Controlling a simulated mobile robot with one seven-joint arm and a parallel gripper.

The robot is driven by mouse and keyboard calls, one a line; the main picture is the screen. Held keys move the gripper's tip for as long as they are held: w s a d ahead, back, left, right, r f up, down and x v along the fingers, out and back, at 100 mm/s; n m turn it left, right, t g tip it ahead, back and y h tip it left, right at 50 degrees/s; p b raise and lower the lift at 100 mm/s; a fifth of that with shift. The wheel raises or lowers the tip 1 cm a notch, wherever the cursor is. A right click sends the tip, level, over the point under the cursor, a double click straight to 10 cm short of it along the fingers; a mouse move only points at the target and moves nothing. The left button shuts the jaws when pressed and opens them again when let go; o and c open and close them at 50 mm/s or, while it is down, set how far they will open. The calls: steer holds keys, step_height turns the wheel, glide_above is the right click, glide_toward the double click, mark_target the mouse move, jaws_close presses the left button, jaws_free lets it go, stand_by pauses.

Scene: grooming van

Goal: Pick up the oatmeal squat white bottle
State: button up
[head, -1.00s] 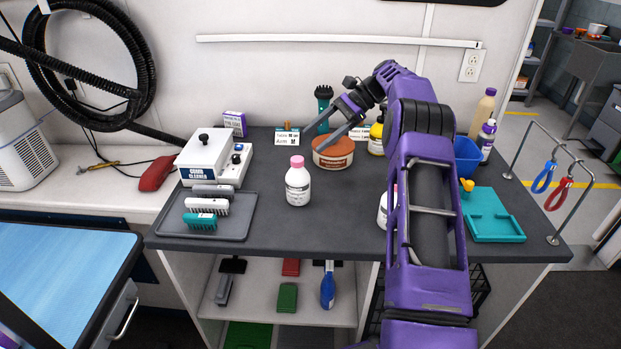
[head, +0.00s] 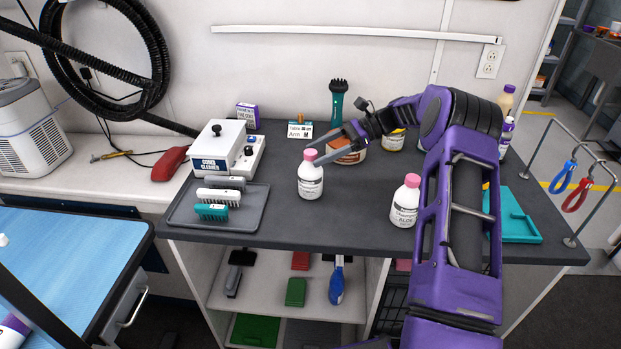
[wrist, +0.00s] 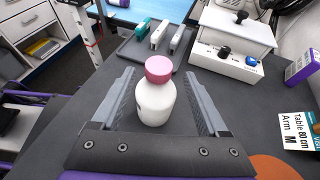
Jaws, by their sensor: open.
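A squat white bottle with a pink cap (head: 311,178) stands upright on the dark table; its label is too small to read. My gripper (head: 322,147) is open just behind and right of it in the head view. In the wrist view this white bottle (wrist: 155,102) stands between the two spread fingers of my gripper (wrist: 159,76), with gaps on both sides. A second similar white bottle with a pink cap (head: 405,203) stands to the right, next to my arm; its label seems to read "ALOE".
A teal tray (head: 516,222) lies right. The front middle of the table is clear.

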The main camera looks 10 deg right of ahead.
mark_target(310, 177)
steer(key=shift+x, duration=3.1)
steer(key=shift+s, duration=0.1)
jaws_close()
steer(key=shift+r, duration=0.1)
